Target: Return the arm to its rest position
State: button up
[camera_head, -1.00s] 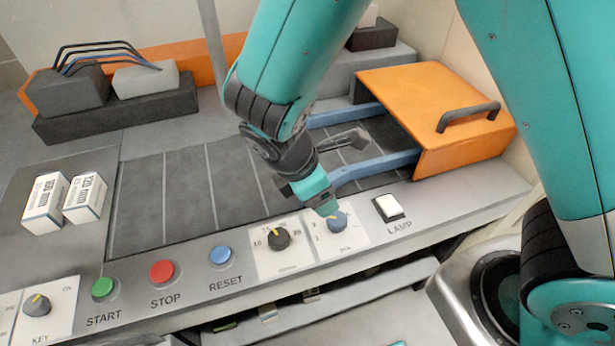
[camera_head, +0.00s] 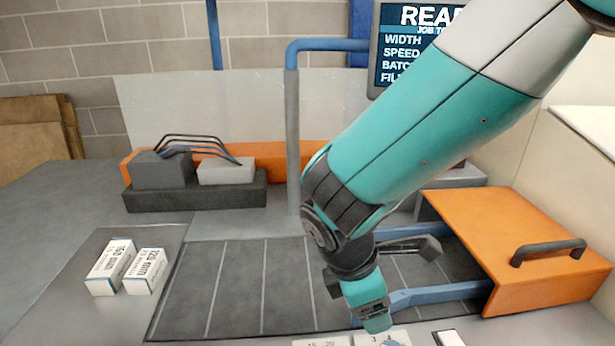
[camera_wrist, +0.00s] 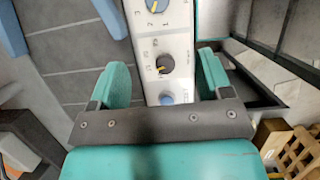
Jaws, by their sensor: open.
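My teal arm reaches down from the upper right in the head view. My gripper (camera_head: 372,318) hangs at the front edge of the machine bed, over the dial panel. In the wrist view my gripper (camera_wrist: 160,82) shows two teal fingers spread wide apart with nothing between them. In the head view a blue dial (camera_head: 396,342) is just visible at the bottom edge beside my gripper. The rest position itself is not marked in view.
An orange cover with a dark handle (camera_head: 540,250) stands right of the arm. Two white boxes (camera_head: 110,262) lie on the left. The slatted bed (camera_head: 240,285) is clear.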

jog(key=s+d+r+m+y, duration=0.2)
jog(key=s+r+m+y, duration=0.6)
jog(key=s+r+m, duration=0.3)
notch_tip(320, 180, up, 2)
jog(key=shift+s+d, duration=0.15)
jog(key=shift+s, duration=0.05)
